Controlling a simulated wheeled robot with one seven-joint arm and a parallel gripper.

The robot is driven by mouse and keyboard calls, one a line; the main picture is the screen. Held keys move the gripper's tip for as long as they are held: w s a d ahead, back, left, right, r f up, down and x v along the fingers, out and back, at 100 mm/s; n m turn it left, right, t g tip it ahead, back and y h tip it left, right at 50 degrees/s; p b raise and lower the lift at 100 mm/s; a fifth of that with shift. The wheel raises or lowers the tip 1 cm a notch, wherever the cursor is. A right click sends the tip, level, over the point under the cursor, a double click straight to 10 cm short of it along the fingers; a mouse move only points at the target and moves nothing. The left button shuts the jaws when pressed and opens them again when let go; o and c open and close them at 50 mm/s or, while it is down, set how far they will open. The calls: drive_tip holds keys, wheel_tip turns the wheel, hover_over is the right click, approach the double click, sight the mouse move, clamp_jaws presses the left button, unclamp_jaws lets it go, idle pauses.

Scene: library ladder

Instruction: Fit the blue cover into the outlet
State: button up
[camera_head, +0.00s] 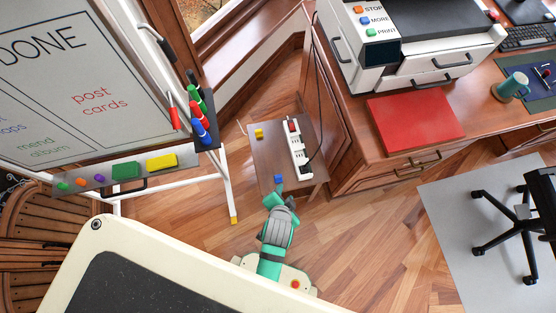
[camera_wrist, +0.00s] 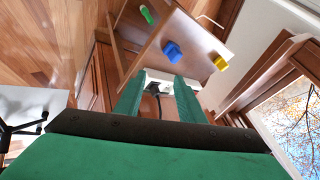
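The blue cover (camera_head: 278,179) is a small block on the near part of a small brown table, just beyond my fingertips in the head view. In the wrist view the blue cover (camera_wrist: 172,51) lies ahead of my fingertips, not between them. My gripper (camera_head: 280,188) is open and empty; its two green fingers stand apart in the wrist view (camera_wrist: 159,82). The outlet is a white power strip (camera_head: 297,147) along the table's right side, with a red part and a black plug. In the wrist view the strip (camera_wrist: 152,75) is partly hidden behind my fingers.
A yellow cover (camera_head: 259,133) sits at the table's (camera_head: 265,158) far left. A green piece (camera_wrist: 147,14) lies at the other end in the wrist view. A whiteboard stand (camera_head: 228,190) is left of the table, a wooden desk (camera_head: 345,120) right. Open floor surrounds the near side.

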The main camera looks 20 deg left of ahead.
sight(278, 177)
drive_tip(key=w+a+r+m+g+h, duration=0.1)
drive_tip(key=w+a+r+m+g, duration=0.1)
drive_tip(key=w+a+m+g, duration=0.45)
drive_tip(key=shift+n+g, duration=0.35)
drive_tip(key=shift+n, duration=0.5)
drive_tip(key=f, duration=0.1)
drive_tip(key=w+d+f, duration=0.1)
drive_tip(key=f, duration=0.2)
drive_tip(key=shift+w+d+f, duration=0.35)
drive_tip(key=shift+w+d, duration=0.05)
drive_tip(key=shift+a+f, duration=0.2)
drive_tip(key=shift+f, duration=1.35)
drive_tip(key=shift+a+f, duration=0.2)
drive_tip(key=shift+f, duration=1.3)
clamp_jaws()
